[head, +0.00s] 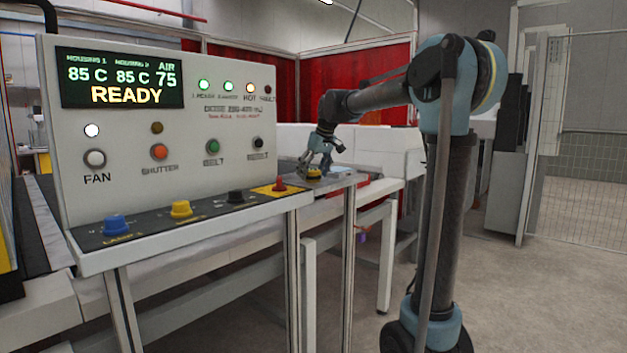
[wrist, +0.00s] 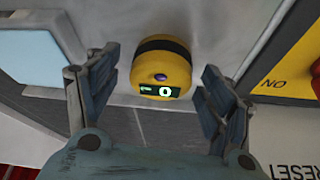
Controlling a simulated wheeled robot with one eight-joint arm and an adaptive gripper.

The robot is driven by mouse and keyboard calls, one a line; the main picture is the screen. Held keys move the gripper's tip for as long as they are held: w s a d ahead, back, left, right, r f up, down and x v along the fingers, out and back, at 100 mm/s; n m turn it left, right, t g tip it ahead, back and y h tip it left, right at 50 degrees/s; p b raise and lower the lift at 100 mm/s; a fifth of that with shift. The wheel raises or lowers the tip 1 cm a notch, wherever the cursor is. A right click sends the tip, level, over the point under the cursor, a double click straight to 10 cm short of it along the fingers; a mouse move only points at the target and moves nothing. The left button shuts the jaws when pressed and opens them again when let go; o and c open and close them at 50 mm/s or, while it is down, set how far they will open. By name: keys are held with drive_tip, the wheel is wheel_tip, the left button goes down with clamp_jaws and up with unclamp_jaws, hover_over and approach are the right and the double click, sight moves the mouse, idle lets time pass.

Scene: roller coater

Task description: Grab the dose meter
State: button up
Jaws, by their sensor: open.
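The dose meter (wrist: 165,64) is a small yellow puck with a black band, a round button and a small display reading 0. It lies on a light grey surface (wrist: 150,120) in the wrist view, ahead of and between the fingers. In the head view it shows as a small yellow thing (head: 314,171) under my gripper (head: 318,163). My gripper also shows in the wrist view (wrist: 159,85), open, with one finger on each side of the meter and gaps between them. The meter's underside is hidden.
A control panel (head: 150,190) reading READY, with lamps and buttons, stands at the left. A red button (head: 279,184) sits at its console's right end. In the wrist view a yellow panel (wrist: 285,60) is right of the meter and a pale blue-grey flat thing (wrist: 30,55) is left.

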drive_tip(key=shift+w+a+f, duration=0.1)
drive_tip(key=shift+f, duration=0.15)
drive_tip(key=c, duration=1.3)
